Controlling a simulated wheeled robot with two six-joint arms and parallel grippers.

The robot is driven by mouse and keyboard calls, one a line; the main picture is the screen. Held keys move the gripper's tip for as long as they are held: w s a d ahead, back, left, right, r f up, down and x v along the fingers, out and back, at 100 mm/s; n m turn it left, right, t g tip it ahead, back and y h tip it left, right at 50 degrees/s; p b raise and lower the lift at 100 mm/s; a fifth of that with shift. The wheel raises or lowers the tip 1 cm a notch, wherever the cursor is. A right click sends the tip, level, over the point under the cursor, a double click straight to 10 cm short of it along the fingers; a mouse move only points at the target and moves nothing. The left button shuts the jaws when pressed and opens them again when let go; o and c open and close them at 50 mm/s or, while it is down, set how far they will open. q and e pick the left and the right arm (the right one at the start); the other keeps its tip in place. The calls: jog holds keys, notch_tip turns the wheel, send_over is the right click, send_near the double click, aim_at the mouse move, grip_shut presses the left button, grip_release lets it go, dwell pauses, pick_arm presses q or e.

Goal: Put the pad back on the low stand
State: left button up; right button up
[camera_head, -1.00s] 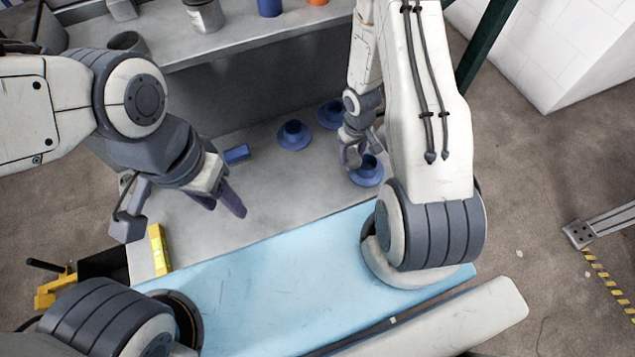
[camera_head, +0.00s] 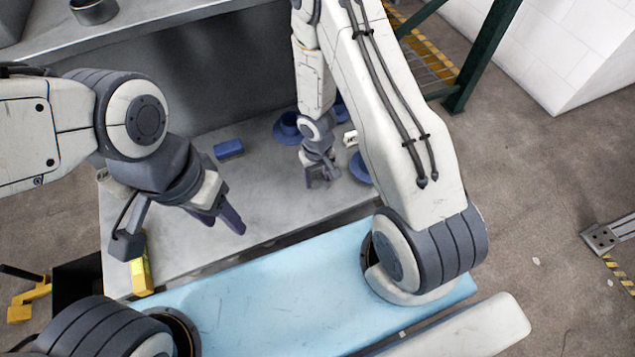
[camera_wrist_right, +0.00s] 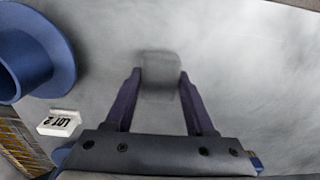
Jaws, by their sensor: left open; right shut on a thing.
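My right gripper (camera_head: 322,178) is shut on a small grey block that looks like the pad (camera_wrist_right: 159,72). It holds the block between its fingertips over the grey table, in front of the blue round stands. One blue stand (camera_head: 284,127) has a flat disc and a raised cylinder. Another blue stand (camera_head: 360,168) is partly hidden by my right arm, and a third (camera_head: 341,110) is mostly hidden. I cannot tell which is the low stand. A blue stand (camera_wrist_right: 62,55) shows at the upper left in the right wrist view. My left gripper (camera_head: 232,222) is open and empty above the table.
A blue rectangular block (camera_head: 228,149) lies on the grey table (camera_head: 180,240). A white "LOT 2" tag (camera_wrist_right: 58,123) lies beside a stand. A raised grey shelf (camera_head: 160,35) runs behind. A light-blue surface (camera_head: 270,290) lies nearer me. The table's middle is clear.

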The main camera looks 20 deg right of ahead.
pick_arm(q)
jog(key=shift+f, duration=0.2)
pick_arm(e)
jog(key=shift+f, duration=0.25)
jog(key=o, duration=1.3)
